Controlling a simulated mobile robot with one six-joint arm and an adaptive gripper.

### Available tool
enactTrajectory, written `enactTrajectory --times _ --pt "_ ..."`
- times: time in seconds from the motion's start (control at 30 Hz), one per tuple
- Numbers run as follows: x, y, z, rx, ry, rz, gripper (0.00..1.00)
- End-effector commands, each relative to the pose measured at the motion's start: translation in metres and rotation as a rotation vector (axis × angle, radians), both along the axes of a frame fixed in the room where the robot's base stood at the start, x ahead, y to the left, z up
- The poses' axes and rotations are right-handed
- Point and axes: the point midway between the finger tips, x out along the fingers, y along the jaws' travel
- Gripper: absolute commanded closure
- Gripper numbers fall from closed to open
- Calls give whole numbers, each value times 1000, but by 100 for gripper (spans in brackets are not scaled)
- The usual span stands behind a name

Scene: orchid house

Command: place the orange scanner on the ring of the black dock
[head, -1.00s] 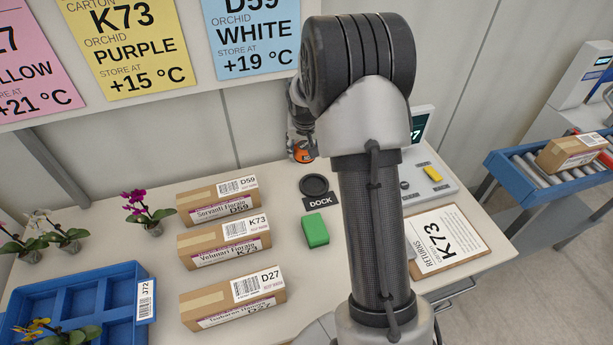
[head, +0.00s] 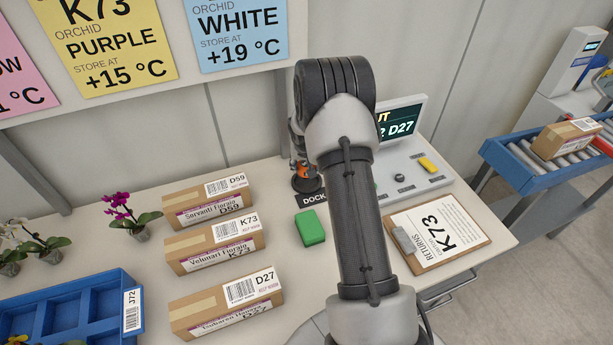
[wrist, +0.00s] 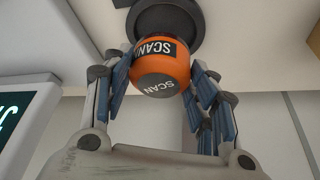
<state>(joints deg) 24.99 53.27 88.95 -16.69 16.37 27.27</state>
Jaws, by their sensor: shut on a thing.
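The orange scanner (wrist: 165,62) is held between the two blue-padded fingers of my gripper (wrist: 160,74), which is shut on it. Its dark bands read SCAN. The black dock (wrist: 197,24), a round ring, is just beyond the scanner in the wrist view, and the scanner overlaps its edge there. In the head view the orange scanner (head: 303,172) shows as a small patch directly over the dock (head: 310,188), partly hidden by my arm. I cannot tell whether scanner and ring touch.
A green block (head: 310,228) lies just in front of the dock. Cartons D59 (head: 180,208), K73 (head: 185,246) and D27 (head: 195,312) stand to the left. A console with a screen (head: 402,120) is to the right, with a clipboard (head: 470,228) before it.

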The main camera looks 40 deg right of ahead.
Motion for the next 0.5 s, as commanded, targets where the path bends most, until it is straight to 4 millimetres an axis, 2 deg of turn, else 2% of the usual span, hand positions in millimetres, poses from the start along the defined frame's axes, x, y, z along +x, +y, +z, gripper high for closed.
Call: enactTrajectory --times 0.17,0.33,0.5 --pt "0 0 -14 0 0 1 74" --pt "0 0 -41 0 0 1 74" --pt "1 0 -45 -1 -2 1 74"
